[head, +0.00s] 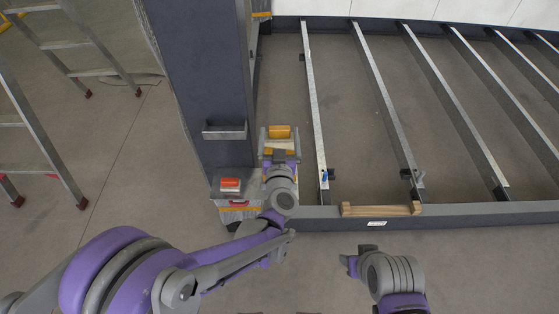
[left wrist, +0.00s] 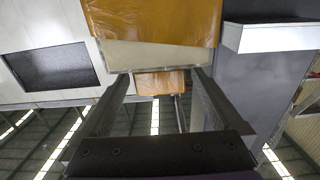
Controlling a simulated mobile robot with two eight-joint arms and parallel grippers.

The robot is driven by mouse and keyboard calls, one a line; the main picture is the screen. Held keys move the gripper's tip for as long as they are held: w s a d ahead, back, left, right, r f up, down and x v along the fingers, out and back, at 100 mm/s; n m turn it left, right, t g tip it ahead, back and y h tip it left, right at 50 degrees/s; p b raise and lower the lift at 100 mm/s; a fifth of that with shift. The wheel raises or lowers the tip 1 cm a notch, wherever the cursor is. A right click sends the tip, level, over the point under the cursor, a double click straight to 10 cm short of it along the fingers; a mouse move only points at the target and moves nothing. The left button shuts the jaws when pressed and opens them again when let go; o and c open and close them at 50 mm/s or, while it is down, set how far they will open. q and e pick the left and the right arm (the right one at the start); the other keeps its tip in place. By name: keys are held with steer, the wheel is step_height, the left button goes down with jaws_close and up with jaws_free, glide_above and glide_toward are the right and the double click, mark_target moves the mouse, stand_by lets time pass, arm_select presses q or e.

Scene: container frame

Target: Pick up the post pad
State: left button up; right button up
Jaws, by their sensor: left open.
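An orange-yellow pad (head: 279,132), which looks like the post pad, is beside the foot of the dark grey post. My left gripper (head: 279,140) is open, its fingers reaching along both sides of the pad. In the left wrist view, a small orange block (left wrist: 160,82) shows between the open fingers (left wrist: 160,74), and a larger orange sheet-like piece with a cream edge (left wrist: 150,20) fills the top. I cannot tell which of the two is the pad, or whether the fingers touch it. My right gripper (head: 350,264) is low in the head view; its jaw state is unclear.
The dark post (head: 200,85) with a small ledge (head: 224,132) rises left of the pad. Metal rails (head: 388,105) cross the frame on the right. A wooden block (head: 375,209) lies on the front beam (head: 470,215). A ladder (head: 42,130) stands far left.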

arm_select(q)
steer(key=shift+s, duration=0.1)
steer(key=shift+c, duration=1.4)
jaws_close()
steer(key=shift+r, duration=0.1)
